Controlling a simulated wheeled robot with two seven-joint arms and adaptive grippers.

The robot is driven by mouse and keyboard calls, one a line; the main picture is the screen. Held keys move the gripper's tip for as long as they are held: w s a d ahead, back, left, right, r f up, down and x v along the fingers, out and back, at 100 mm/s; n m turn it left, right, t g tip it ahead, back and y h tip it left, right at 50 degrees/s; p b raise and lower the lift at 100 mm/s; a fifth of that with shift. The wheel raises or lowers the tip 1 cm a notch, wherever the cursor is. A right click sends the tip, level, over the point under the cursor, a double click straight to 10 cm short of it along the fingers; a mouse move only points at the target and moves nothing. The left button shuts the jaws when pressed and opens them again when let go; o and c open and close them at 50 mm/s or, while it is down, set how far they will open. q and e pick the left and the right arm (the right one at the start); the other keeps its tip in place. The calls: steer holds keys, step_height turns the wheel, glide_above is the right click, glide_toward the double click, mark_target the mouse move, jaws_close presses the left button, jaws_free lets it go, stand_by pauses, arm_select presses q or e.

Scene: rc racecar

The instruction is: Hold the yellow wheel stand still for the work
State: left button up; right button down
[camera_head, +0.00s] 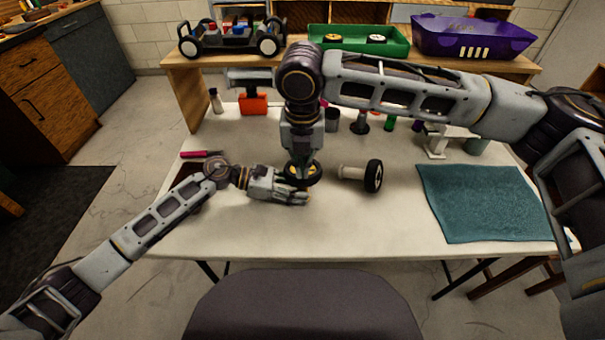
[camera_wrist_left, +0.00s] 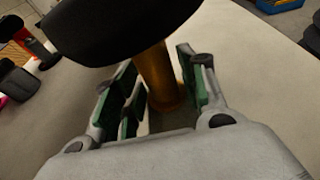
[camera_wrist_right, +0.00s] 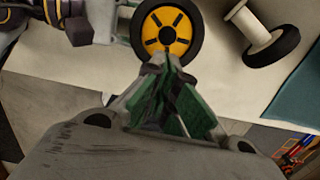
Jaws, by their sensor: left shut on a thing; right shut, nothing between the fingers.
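The yellow wheel stand (camera_wrist_left: 165,80) shows in the left wrist view as a yellow post under a broad black tyre. In the right wrist view its wheel (camera_wrist_right: 182,24) is seen from above, with a yellow hub and a black tyre. My left gripper (camera_head: 305,195) is shut on the post below the tyre, its green-padded fingers on either side. My right gripper (camera_wrist_right: 168,66) is shut and empty, its fingertips over the near edge of the wheel. In the head view the right gripper partly hides the wheel (camera_head: 313,180).
A white stand with a black wheel (camera_head: 374,176) lies on its side to the right. A teal mat (camera_head: 485,203) covers the table's right side. A car chassis (camera_head: 232,40), green tray (camera_head: 395,48) and purple bin (camera_head: 470,37) stand on the rear shelf. The front table strip is clear.

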steer(key=shift+f, duration=0.5)
steer(key=shift+f, duration=1.3)
steer(key=s, duration=0.1)
steer(key=s+r, duration=0.1)
steer(key=s, duration=0.1)
steer(key=shift+r, duration=0.2)
step_height(320, 180, up, 12)
steer(key=s, duration=0.1)
steer(key=shift+f, duration=0.2)
